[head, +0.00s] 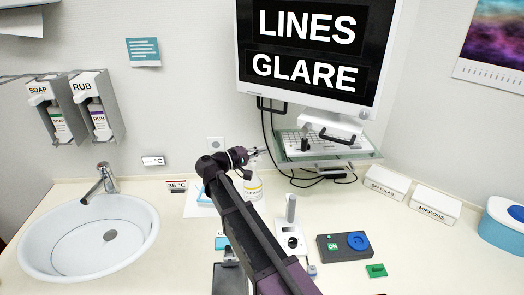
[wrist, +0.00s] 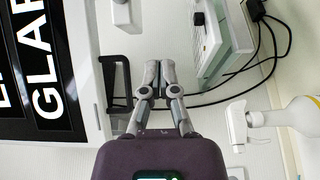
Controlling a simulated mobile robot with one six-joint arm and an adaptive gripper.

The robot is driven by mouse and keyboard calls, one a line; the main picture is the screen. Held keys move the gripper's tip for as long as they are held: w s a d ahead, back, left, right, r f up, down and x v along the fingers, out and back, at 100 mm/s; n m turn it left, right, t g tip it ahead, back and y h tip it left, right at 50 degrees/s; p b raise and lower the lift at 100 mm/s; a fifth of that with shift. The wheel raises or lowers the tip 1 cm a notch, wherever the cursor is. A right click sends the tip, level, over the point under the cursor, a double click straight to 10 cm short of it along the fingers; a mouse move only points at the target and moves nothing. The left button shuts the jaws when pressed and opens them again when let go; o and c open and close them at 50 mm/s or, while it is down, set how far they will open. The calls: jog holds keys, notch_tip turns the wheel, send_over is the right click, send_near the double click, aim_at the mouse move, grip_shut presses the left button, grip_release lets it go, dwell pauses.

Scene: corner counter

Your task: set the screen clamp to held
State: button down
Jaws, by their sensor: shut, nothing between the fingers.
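The screen (head: 315,50) hangs on the wall and shows "LINES" and "GLARE"; it is at the left of the wrist view (wrist: 45,65), turned sideways. A black bracket-like handle (head: 271,106) sticks out below its lower left edge; it also shows in the wrist view (wrist: 117,85). A white mount (head: 333,124) with a dark bar sits below the screen's lower edge. I cannot tell which part is the clamp, nor its setting. My gripper (head: 257,152) is shut and empty, below the handle. Its closed fingers (wrist: 160,72) appear beside the handle, with a visible gap.
A wall shelf (head: 322,153) with a keyboard-like panel is right of my gripper, with black cables looping below. A bottle (head: 253,187) stands under my gripper. A sink (head: 90,235) is at left. A dark box with a blue knob (head: 343,246) and white boxes (head: 387,182) stand at right.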

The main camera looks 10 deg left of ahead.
jog(key=s+d+x, duration=0.1)
jog(key=s+x, duration=0.1)
jog(key=x, duration=0.9)
jog(key=shift+d, duration=0.6)
